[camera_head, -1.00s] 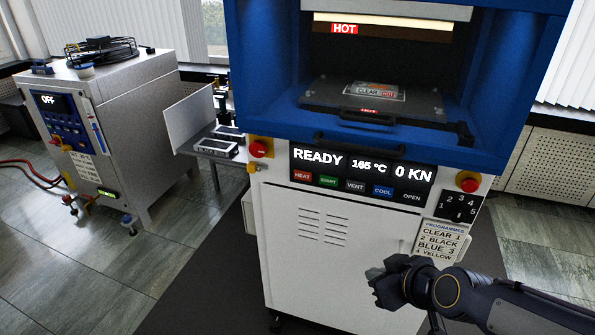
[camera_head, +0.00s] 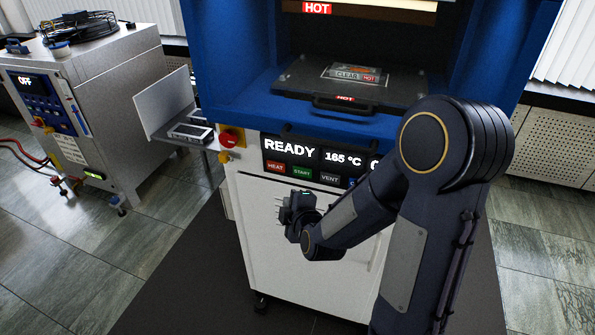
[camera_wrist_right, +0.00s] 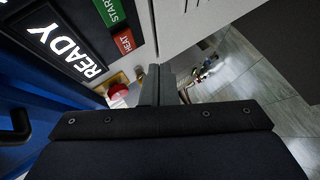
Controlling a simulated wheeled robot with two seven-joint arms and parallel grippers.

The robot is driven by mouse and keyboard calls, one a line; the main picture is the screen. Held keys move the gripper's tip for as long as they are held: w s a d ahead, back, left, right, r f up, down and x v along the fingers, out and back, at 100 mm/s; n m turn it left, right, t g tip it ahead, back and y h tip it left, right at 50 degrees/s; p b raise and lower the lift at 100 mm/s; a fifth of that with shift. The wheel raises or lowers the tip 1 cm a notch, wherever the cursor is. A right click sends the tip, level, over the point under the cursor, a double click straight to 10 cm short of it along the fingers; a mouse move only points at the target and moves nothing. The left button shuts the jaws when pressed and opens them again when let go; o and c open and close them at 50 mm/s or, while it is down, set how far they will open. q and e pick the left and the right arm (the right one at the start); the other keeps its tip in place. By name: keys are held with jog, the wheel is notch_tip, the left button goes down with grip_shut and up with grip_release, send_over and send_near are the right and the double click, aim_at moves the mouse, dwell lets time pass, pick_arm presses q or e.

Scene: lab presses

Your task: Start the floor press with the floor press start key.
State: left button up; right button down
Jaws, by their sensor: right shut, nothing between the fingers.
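The floor press (camera_head: 290,235) is a blue and white cabinet whose display reads READY and 165 °C. Its green START key (camera_head: 302,173) sits below the display, right of the red HEAT key (camera_head: 275,167). The START key also shows at the top of the right wrist view (camera_wrist_right: 110,12). My right gripper (camera_head: 281,206) is shut and empty, in front of the white panel just below the keys, apart from the START key in the head view. In the right wrist view its fingers (camera_wrist_right: 158,75) are together. My left gripper is out of view.
A red stop button (camera_head: 229,138) sits left of the display. A plate marked CLEAR HOT (camera_head: 355,74) lies in the press opening above a black handle. A grey machine reading OFF (camera_head: 85,110) stands at left. My right arm hides the display's right part.

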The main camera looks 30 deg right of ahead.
aim_at(296, 175)
jog(key=w+d+b, duration=0.2)
jog(key=w+d, duration=0.3)
jog(key=d, duration=0.1)
jog(key=shift+w+d, duration=0.3)
jog(key=shift+d, duration=0.1)
jog(key=shift+w+d, duration=0.15)
dwell(1.9)
jog(key=shift+w+d, duration=0.15)
